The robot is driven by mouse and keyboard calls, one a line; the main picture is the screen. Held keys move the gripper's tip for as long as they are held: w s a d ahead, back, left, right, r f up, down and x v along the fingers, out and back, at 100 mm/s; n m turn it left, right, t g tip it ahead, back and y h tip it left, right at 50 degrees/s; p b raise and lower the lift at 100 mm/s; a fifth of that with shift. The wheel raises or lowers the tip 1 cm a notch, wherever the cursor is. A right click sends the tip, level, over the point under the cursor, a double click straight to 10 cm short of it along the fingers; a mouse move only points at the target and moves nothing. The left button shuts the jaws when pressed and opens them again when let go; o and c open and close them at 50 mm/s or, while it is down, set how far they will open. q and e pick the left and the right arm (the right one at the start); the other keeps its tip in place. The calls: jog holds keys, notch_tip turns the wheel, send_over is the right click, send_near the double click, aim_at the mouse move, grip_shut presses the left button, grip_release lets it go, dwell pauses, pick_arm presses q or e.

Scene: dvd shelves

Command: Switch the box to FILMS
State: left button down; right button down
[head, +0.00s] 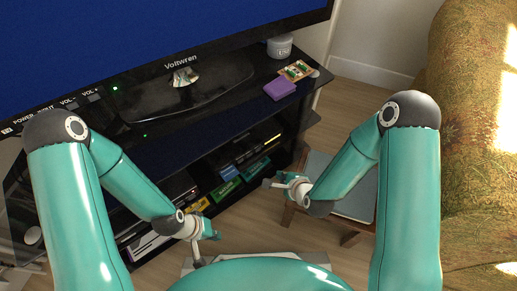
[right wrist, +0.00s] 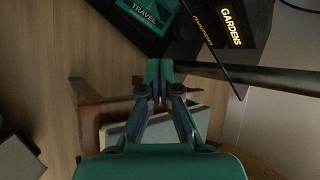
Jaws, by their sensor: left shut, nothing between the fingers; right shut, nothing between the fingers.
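A black box (right wrist: 262,12) at the top right of the right wrist view shows GARDENS in lit pale-yellow letters. Smaller orange lettering runs on a dark edge beside it; I cannot read it. In the head view a small yellow glow marks a dark unit (head: 268,143) on the shelf below the TV; its words are too small to read. My right gripper (head: 268,183) is shut and empty, in front of the shelves' right end; its fingertips (right wrist: 159,68) are apart from the lettering. My left gripper (head: 217,236) is shut and empty, low in front of the shelves. I see no FILMS label.
The TV (head: 160,45) stands on a dark glass-topped unit. Coloured cases, including a green one (head: 226,187) and one marked TRAVEL (right wrist: 145,12), are on the low shelf. A stool with a grey top (head: 355,205) stands near my right arm. A patterned sofa (head: 475,150) is at right.

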aim_at(260, 153)
jog(key=shift+w+a, duration=0.8)
jog(key=shift+w, duration=0.35)
jog(key=shift+w+a, duration=0.85)
jog(key=shift+w, duration=0.35)
jog(key=shift+w+a, duration=0.8)
jog(key=shift+w, duration=0.35)
jog(key=shift+w, duration=0.1)
jog(key=shift+w+a+r, duration=0.1)
jog(key=shift+w+a, duration=0.15)
jog(key=shift+a, duration=0.05)
